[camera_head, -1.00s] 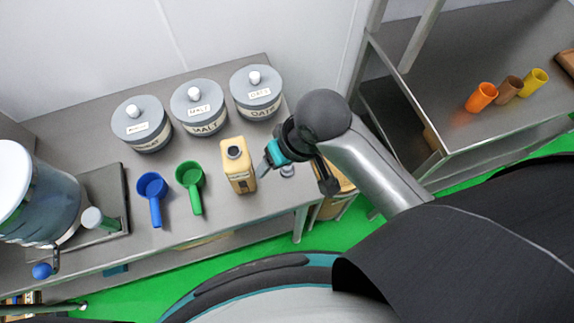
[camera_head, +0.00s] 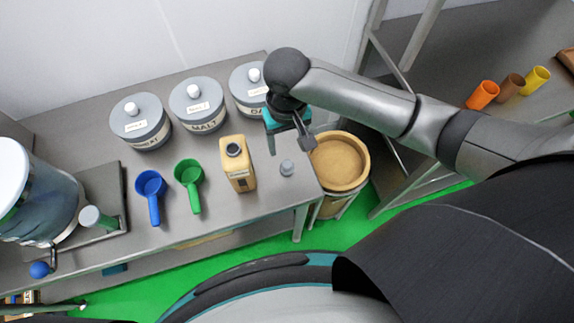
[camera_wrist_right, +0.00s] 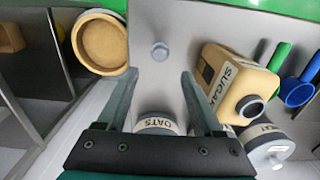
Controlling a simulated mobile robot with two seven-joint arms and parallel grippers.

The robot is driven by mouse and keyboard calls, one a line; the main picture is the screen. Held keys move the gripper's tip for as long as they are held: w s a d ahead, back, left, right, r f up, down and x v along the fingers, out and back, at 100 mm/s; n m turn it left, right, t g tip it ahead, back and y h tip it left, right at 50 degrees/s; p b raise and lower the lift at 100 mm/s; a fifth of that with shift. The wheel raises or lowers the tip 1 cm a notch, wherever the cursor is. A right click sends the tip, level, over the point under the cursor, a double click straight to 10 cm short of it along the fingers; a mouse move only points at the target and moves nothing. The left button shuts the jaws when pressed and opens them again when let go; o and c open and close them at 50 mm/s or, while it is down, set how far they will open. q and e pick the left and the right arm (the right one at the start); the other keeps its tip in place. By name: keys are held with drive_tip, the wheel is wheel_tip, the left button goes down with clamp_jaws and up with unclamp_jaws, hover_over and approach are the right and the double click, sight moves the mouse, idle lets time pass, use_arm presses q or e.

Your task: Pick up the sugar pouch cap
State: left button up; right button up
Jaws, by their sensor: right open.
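The sugar pouch cap, a small grey round cap (camera_head: 287,168), lies on the metal table right of the tan sugar pouch (camera_head: 238,164). The pouch stands upright with its dark round mouth uncovered. In the right wrist view the cap (camera_wrist_right: 159,51) lies on the bare tabletop beyond the fingertips, and the pouch (camera_wrist_right: 235,84) labelled SUGAR is to the right. My right gripper (camera_head: 289,146) is open and empty, just behind the cap in the head view and apart from it. In the right wrist view its two fingers (camera_wrist_right: 158,85) are spread wide. My left gripper is not in view.
The lidded oats canister (camera_head: 246,84) is close behind my right gripper and partly hidden by it. A green scoop (camera_head: 188,175) and a blue scoop (camera_head: 151,188) lie left of the pouch. A round tan-topped bin (camera_head: 340,160) stands off the table's right end.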

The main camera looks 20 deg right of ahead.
sight(287, 163)
wheel_tip(287, 163, down, 10)
drive_tip(key=shift+w+f+b, duration=0.1)
drive_tip(key=shift+f+b, duration=0.1)
drive_tip(key=shift+b, duration=0.65)
clamp_jaws()
